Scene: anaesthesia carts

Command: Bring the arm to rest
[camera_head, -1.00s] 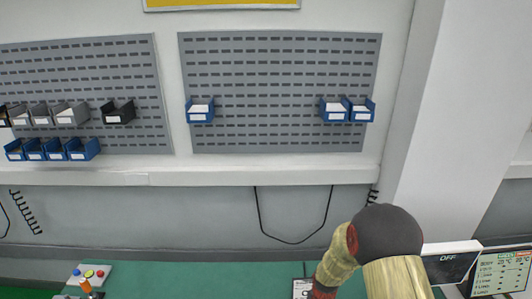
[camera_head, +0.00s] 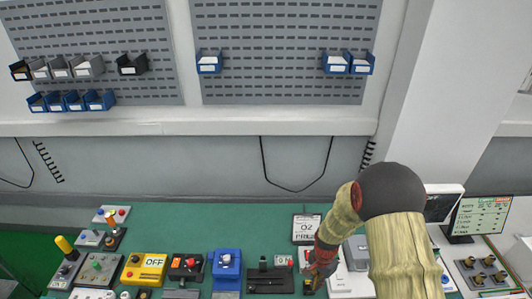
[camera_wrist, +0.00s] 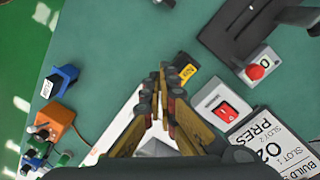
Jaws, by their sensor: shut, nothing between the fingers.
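My gripper (camera_head: 318,272) is low over the green bench at the lower centre-right of the head view, at the end of my bent arm. In the wrist view my gripper (camera_wrist: 162,80) shows with its two fingers together and nothing between them. Whether the fingertips touch anything below cannot be told. In the head view my own arm hides part of the bench behind it.
The green bench (camera_head: 190,220) carries a yellow OFF box (camera_head: 145,268), a blue box (camera_head: 226,265) and a sign (camera_head: 306,229). Near my fingers is a red rocker switch (camera_wrist: 226,109). Bare bench shows at upper left of the wrist view.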

